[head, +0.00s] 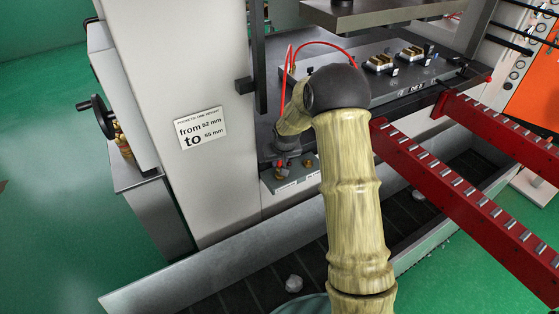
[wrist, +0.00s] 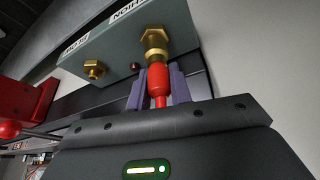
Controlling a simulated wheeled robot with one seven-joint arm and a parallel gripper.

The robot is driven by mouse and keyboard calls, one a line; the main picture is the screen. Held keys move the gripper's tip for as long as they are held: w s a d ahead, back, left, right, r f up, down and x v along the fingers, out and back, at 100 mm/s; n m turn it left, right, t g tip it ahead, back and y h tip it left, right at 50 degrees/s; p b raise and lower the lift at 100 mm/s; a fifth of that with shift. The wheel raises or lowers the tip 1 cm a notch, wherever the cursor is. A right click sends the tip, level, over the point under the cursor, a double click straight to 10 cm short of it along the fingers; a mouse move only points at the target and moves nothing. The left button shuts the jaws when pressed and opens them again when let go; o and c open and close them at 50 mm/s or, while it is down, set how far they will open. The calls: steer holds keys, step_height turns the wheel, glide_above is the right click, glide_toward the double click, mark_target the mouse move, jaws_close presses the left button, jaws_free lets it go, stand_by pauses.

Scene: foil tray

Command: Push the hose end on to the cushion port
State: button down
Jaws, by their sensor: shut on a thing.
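The red hose end (wrist: 157,76) is between the grey-purple fingers of my gripper (wrist: 159,84), which is shut on it. The brass cushion port (wrist: 153,38) stands out from the grey-green port block (wrist: 112,48), beside an upside-down label ending in "HION". The hose end is lined up with this port and meets its brass collar; I cannot tell how far it is on. In the head view my gripper (head: 287,142) is low at the press's side, just above the port block (head: 296,181). The red hose (head: 326,44) arcs up behind my arm, which hides part of it.
A second brass port (wrist: 94,69) sits left on the same block, with a small dark red knob (wrist: 135,67) between. A red part (wrist: 25,102) is at the wrist view's left. The white press column (head: 200,120) stands left of my gripper; red roller rails (head: 465,185) are at right.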

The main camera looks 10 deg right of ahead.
stand_by(0.3)
steer(key=c, duration=0.7)
jaws_free()
steer(key=shift+r+p, duration=2.45)
steer(key=shift+r, duration=1.1)
jaws_close()
steer(key=shift+f+b, duration=0.85)
steer(key=shift+f, duration=0.4)
